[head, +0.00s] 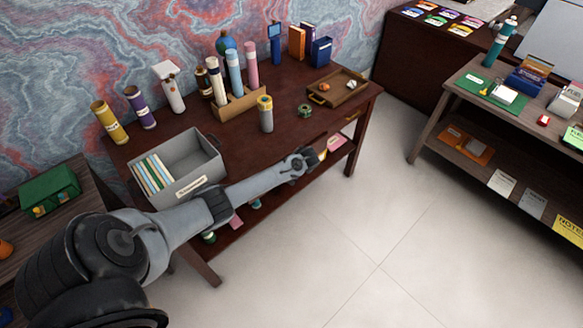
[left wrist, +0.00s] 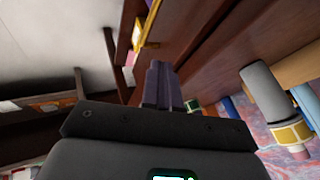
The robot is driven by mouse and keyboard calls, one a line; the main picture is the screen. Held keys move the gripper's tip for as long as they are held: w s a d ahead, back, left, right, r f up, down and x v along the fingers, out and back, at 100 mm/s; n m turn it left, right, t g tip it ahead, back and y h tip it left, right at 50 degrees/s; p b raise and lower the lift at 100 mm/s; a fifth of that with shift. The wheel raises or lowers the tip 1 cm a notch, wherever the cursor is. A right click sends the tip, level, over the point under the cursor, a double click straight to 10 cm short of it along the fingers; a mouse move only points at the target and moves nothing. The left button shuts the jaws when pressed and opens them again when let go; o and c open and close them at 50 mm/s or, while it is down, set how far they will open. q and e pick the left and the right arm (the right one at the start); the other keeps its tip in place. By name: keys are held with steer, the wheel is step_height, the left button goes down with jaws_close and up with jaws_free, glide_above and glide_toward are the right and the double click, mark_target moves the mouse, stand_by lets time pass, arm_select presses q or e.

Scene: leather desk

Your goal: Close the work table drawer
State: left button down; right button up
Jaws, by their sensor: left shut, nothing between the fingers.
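The dark red-brown work table (head: 285,117) stands along the marbled wall in the head view. A small gold handle (head: 353,115) sits at its front edge on the right, and a gold handle also shows in the left wrist view (left wrist: 148,45). I cannot tell how far the drawer stands out. My left gripper (head: 318,154) is at the table's front edge, left of and below that handle. In the left wrist view its fingers (left wrist: 162,82) are together and empty, pointing along the table front. The arm hides part of the table front. My right gripper is not in view.
On the table are a grey bin (head: 180,165), a wooden holder with tubes (head: 238,104), a grey cylinder (head: 266,114), a green tape roll (head: 305,110) and a wooden tray (head: 338,88). A lower shelf holds papers. The pale floor (head: 400,230) in front is clear.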

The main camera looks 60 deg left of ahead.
arm_select(q)
steer(key=s+d+f+m+g+y+b, duration=0.1)
steer(key=s+d+f+g+y+b, duration=0.25)
steer(key=s+d, duration=0.25)
steer(key=s+d+f+g+y+b, duration=0.3)
steer(key=s+d+y+b, duration=0.15)
steer(key=s+d, duration=0.25)
steer(key=w+b+x, duration=0.1)
steer(key=b+x, duration=0.1)
steer(key=x, duration=0.5)
steer(key=w+b+x, duration=0.2)
steer(key=b+x, duration=0.1)
steer(key=x, duration=0.3)
steer(key=shift+s+a+t, duration=0.35)
steer(key=shift+s+a, duration=0.15)
steer(key=shift+a, duration=0.3)
steer(key=shift+a, duration=0.1)
